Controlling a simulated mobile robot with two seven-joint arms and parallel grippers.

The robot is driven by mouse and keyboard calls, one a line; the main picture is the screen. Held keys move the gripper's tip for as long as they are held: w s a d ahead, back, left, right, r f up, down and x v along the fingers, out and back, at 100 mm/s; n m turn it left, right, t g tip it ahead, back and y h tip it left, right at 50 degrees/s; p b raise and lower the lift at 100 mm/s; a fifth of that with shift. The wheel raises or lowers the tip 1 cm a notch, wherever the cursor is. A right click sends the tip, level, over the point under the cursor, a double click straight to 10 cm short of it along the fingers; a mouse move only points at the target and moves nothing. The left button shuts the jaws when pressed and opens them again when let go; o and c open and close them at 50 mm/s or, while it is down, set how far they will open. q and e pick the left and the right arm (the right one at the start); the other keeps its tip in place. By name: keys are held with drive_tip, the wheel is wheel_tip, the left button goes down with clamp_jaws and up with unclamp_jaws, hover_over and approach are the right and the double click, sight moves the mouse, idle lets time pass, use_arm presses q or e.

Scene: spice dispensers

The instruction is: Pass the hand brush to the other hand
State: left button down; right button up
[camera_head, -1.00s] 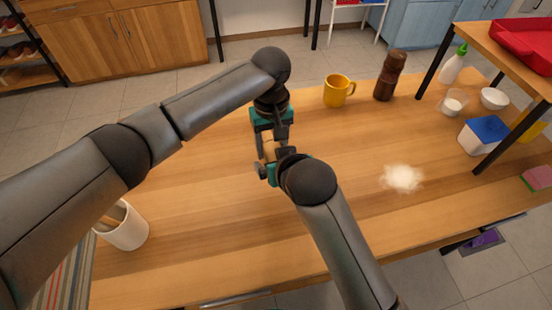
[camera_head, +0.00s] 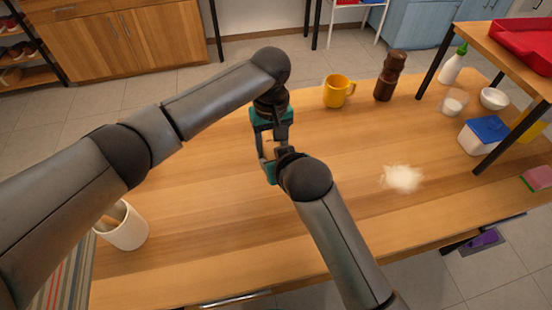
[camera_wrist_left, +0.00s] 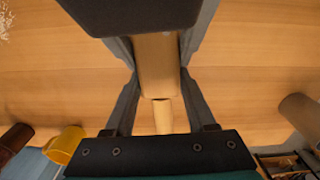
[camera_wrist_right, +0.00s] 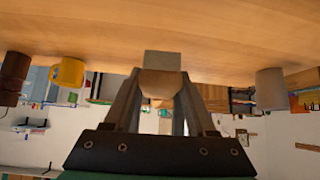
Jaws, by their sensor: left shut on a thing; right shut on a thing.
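The hand brush (camera_head: 268,150) is mostly hidden between my two grippers above the table's middle; a pale wooden part shows in the head view. My left gripper (camera_head: 270,137) comes down from above and is shut on it. In the left wrist view the tan brush (camera_wrist_left: 157,70) lies between the fingers, with a narrower end toward the palm. My right gripper (camera_head: 276,158) comes from the near side and is also shut on it.
A pale powder heap (camera_head: 402,178) lies on the wooden table (camera_head: 210,200). A yellow mug (camera_head: 338,91) and brown mill (camera_head: 389,76) stand behind. A white pot (camera_head: 124,228) stands at left. A raised shelf (camera_head: 510,50) and blue-lidded box (camera_head: 484,135) are at right.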

use_arm(q)
drive_tip(key=shift+d, duration=0.1)
use_arm(e)
drive_tip(key=shift+a, duration=0.2)
drive_tip(key=c, duration=0.6)
use_arm(q)
drive_tip(key=shift+c, duration=0.7)
unclamp_jaws()
use_arm(e)
clamp_jaws()
drive_tip(key=shift+d, duration=0.1)
use_arm(q)
drive_tip(key=shift+r, duration=0.15)
